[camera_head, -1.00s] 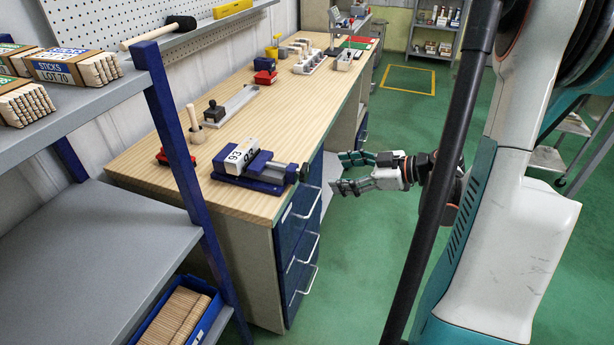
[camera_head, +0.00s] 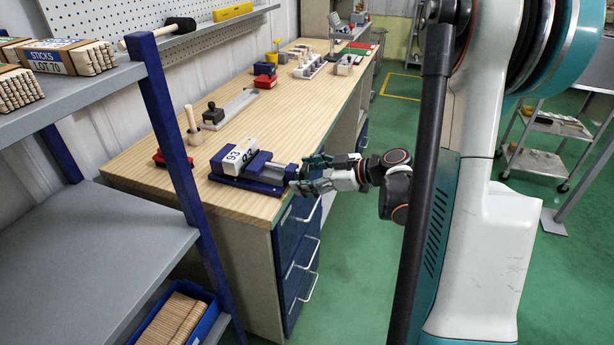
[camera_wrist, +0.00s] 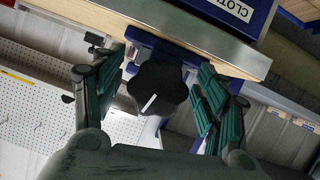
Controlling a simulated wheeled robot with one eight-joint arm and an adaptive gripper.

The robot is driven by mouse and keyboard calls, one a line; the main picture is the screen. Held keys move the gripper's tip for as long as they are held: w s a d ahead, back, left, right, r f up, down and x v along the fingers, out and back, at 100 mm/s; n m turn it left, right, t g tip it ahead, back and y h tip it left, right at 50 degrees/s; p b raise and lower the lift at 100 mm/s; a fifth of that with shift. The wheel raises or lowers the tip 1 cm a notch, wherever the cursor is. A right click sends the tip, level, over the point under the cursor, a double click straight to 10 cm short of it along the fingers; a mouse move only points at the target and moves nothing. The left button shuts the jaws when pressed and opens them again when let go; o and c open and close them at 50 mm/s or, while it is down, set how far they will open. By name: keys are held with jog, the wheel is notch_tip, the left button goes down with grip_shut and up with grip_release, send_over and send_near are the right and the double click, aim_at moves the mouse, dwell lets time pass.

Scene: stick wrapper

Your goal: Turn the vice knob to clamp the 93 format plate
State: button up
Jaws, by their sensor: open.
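The blue vice (camera_head: 252,184) sits at the near front edge of the workbench. The white 93 format plate (camera_head: 240,154) stands between its jaws; I cannot tell how tight they are. The dark lobed vice knob (camera_wrist: 158,88), with a white mark on its face, shows in the wrist view between my fingers. In the head view my gripper (camera_head: 304,174) hides most of the knob. My gripper is open, with its teal-padded fingers (camera_wrist: 157,105) on either side of the knob. A gap shows between each finger and the knob.
The wooden benchtop (camera_head: 190,165) holds a wooden-handled stamp (camera_head: 193,124) and a red block (camera_head: 160,158) left of the vice. A grey shelf with a blue post (camera_head: 172,130) stands at the left. Drawers (camera_head: 298,262) lie below the bench edge.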

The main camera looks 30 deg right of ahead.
jog(key=c, duration=1)
jog(key=m+g+y, duration=0.1)
jog(key=m, duration=0.2)
jog(key=shift+s+y, duration=0.1)
jog(key=shift+y, duration=0.2)
jog(key=shift+c, duration=0.2)
jog(key=o, duration=1)
jog(key=shift+a, duration=0.1)
jog(key=shift+o, duration=0.2)
jog(key=v, duration=1.2)
